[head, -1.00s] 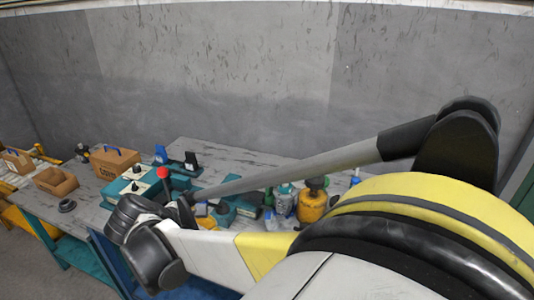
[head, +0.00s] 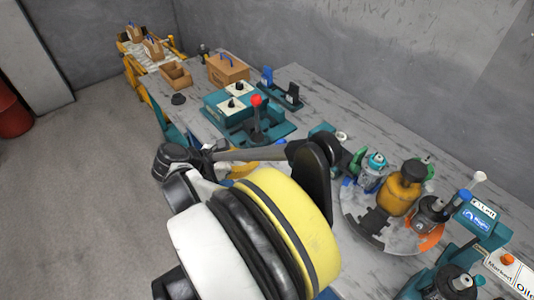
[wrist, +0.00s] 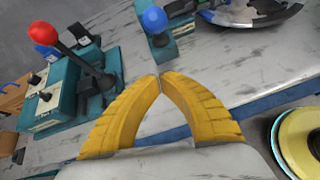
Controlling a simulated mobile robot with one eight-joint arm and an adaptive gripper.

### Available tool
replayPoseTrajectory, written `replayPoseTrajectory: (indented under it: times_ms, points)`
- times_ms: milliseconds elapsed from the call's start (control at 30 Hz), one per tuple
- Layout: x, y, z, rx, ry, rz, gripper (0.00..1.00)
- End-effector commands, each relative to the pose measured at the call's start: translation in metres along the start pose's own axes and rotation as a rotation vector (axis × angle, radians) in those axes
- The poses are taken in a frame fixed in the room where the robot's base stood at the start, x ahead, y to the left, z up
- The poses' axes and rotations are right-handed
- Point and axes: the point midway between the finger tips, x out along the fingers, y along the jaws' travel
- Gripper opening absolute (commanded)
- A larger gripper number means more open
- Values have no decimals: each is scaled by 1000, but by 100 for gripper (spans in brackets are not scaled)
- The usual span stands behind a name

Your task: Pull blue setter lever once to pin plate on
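The blue setter lever (wrist: 155,19) has a round blue knob and stands on a small teal base near the top middle of the wrist view. In the head view I cannot make it out behind my arm. My gripper (wrist: 159,78) has two yellow fingers whose tips meet, with nothing visible between them. The tips appear just below the blue knob in the picture, apart from it. I cannot tell for certain which part is the pin plate.
A red-knobbed lever (wrist: 43,33) on a teal base stands left of my gripper; it also shows in the head view (head: 256,101). A round turntable (head: 352,212) holds an orange-yellow canister (head: 401,190) and other parts. A cardboard box (head: 228,68) stands farther back.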

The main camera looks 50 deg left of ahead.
Motion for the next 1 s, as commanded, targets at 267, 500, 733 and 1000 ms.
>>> replayPoseTrajectory:
  times_ms: [267, 500, 733, 1000]
  points:
    - [62, -1, -2, 3, 0, -4, 0]
    - [90, -1, 17, 2, 0, -2, 0]
    - [94, -1, 37, 2, 1, -1, 0]
    - [93, 0, 39, 2, 1, -1, 0]
